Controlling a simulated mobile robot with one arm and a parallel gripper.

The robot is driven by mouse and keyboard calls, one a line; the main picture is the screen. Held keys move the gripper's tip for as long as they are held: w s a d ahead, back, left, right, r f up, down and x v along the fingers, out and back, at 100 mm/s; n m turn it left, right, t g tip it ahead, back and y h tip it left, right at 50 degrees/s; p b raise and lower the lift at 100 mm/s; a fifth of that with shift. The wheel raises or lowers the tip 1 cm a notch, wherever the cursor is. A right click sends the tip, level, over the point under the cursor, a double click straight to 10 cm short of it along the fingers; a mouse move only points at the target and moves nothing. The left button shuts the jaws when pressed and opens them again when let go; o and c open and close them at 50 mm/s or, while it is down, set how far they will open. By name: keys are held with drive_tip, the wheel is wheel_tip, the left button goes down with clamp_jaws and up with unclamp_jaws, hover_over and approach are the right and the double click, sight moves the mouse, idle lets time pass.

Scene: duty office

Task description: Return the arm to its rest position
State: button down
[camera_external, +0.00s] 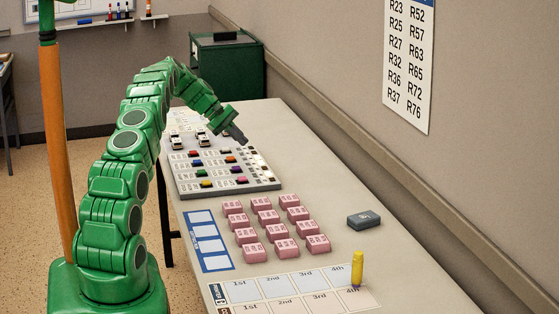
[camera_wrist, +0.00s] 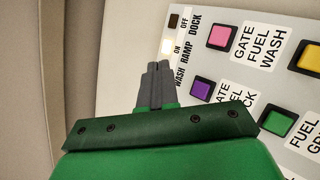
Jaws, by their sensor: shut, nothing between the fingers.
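My gripper (camera_external: 241,138) is at the end of my green arm, above the far right part of the control panel (camera_external: 185,186) on the table. In the wrist view my gripper (camera_wrist: 155,68) has its grey fingers together with nothing between them. The fingertips appear close to the panel's strip marked OFF and ON; I cannot tell whether they touch it. In the wrist view a pink button (camera_wrist: 220,35), a purple button (camera_wrist: 203,89), a yellow button (camera_wrist: 311,57) and a green button (camera_wrist: 250,123) show beside printed labels.
Several pink blocks (camera_external: 265,217) stand in rows on the table (camera_external: 408,280). A dark grey box (camera_external: 364,220) lies near the wall, and a yellow peg (camera_external: 357,268) stands on the numbered card (camera_external: 300,285). A green cabinet (camera_external: 235,70) stands behind the table.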

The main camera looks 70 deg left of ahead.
drive_tip(key=w+d+r+m+g+h, duration=0.1)
drive_tip(key=w+d+r+m, duration=0.15)
drive_tip(key=d, duration=0.45)
drive_tip(key=w+d+r+m+g, duration=0.1)
drive_tip(key=w+d+r, duration=0.3)
drive_tip(key=d, duration=0.3)
drive_tip(key=w+d+r+m+g+h, duration=0.1)
drive_tip(key=w+d+r, duration=0.2)
drive_tip(key=d, duration=0.5)
drive_tip(key=s+d+r+m+g, duration=0.1)
drive_tip(key=d+r+m+g, duration=0.2)
drive_tip(key=d, duration=0.9)
drive_tip(key=s+d+r+m, duration=0.2)
drive_tip(key=d+r+m, duration=0.15)
drive_tip(key=d, duration=0.85)
drive_tip(key=s+d+r+m+g+y, duration=0.1)
drive_tip(key=s+d+m, duration=0.1)
drive_tip(key=s+d, duration=0.55)
drive_tip(key=s+d+r+m+g+y, duration=0.1)
drive_tip(key=s+d+r+m+g, duration=0.1)
drive_tip(key=s+d, duration=0.55)
drive_tip(key=s+d+f+m+y, duration=0.2)
drive_tip(key=s+d+m, duration=0.1)
drive_tip(key=s, duration=0.7)
drive_tip(key=s+d+f+m+y, duration=0.2)
drive_tip(key=s+d+m, duration=0.1)
drive_tip(key=s, duration=0.6)
drive_tip(key=shift+s+d+m+g, duration=0.3)
drive_tip(key=shift+s+d+g, duration=0.1)
drive_tip(key=shift+d, duration=0.3)
